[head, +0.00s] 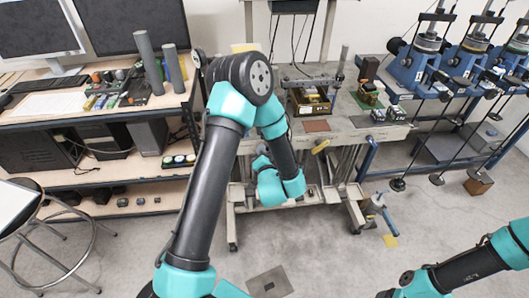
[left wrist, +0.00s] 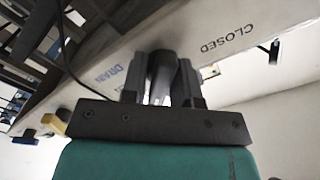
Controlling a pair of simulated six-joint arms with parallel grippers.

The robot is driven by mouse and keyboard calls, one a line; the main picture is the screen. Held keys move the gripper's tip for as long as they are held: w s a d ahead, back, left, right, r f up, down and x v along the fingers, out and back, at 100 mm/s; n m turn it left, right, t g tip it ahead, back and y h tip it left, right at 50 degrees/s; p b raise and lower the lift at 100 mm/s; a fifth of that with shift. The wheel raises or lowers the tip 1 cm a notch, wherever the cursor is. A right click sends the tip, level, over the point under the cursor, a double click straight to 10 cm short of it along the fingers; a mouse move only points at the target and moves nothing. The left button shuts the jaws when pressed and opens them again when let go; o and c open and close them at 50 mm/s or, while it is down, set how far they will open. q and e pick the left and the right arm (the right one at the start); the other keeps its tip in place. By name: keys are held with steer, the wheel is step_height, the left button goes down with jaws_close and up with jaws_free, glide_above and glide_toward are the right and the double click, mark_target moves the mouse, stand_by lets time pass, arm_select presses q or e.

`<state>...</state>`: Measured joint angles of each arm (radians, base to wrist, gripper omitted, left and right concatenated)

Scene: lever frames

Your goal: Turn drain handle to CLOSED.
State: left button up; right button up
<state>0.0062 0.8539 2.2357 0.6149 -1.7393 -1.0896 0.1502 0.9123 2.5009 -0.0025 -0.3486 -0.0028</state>
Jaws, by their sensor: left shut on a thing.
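The drain handle (left wrist: 162,72) is a dark lever on the pale side face of the bench frame. In the left wrist view it stands between the two fingers of my left gripper (left wrist: 164,82), which is shut on it. The blue word DRAIN (left wrist: 110,75) is left of the gripper, and the black word CLOSED (left wrist: 226,38) is to its right. The handle's pivot is hidden by the fingers. In the head view my left arm reaches down to the front of the bench, and the handle cannot be made out there. My right gripper is out of view.
The bench (head: 345,138) carries a box of parts (head: 311,101). A yellow handle (head: 321,146) sticks out at its front edge. A wooden desk (head: 100,112) stands left and blue machines (head: 410,68) stand right.

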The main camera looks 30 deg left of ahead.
arm_select(q)
steer(key=shift+n, duration=0.4)
steer(key=n, duration=1.2)
steer(key=shift+n, duration=2.6)
steer(key=o, duration=0.7)
steer(key=shift+s, duration=0.1)
steer(key=v, duration=1.7)
steer(key=shift+s+d, duration=0.1)
steer(key=shift+s, duration=0.05)
